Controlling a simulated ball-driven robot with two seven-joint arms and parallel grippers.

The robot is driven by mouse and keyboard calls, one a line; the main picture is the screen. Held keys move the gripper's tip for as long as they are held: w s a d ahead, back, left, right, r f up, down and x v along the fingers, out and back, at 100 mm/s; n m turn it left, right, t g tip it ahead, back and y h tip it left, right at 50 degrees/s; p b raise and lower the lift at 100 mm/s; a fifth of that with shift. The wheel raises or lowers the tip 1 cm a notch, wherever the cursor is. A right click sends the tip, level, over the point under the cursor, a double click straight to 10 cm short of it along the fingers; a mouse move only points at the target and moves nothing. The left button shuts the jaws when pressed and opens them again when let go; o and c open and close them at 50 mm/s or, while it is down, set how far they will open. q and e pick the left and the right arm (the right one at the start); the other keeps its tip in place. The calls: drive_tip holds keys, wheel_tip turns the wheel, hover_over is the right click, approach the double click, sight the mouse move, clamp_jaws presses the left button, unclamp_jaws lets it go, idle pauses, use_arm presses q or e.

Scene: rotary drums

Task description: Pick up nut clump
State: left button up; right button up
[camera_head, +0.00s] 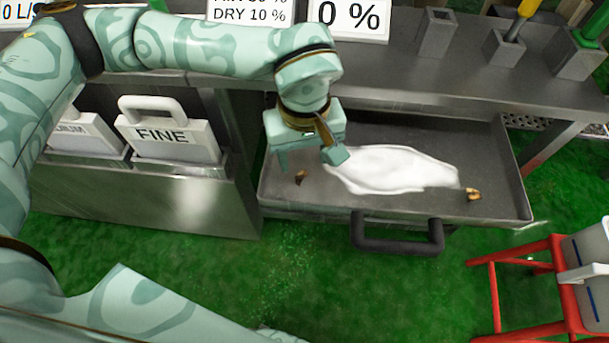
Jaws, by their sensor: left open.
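A small brown nut clump (300,177) lies on the left part of the grey metal tray (400,214). A second small brown and tan clump (473,194) lies at the right end of the white powder (390,170) in the tray. My left gripper (311,162) points down over the left part of the tray, with its fingers apart and nothing seen between them. The nearer clump shows just below the gripper in the picture; I cannot tell the height between them. My right gripper is not in view.
The tray has a dark front handle (398,238). A box labelled FINE (168,136) stands to the left. A shelf (460,75) with grey holders is behind the tray. A red stand (545,280) is at lower right. Green floor lies in front.

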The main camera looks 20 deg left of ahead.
sight(302, 174)
use_arm(q)
wheel_tip(302, 174, down, 5)
drive_tip(key=b, duration=0.2)
drive_tip(key=shift+s+a+f+b, duration=0.1)
drive_tip(key=shift+a+b, duration=0.05)
drive_tip(key=shift+b, duration=0.2)
drive_tip(key=c, duration=1)
drive_tip(key=shift+r, duration=0.2)
drive_tip(key=shift+c, duration=0.2)
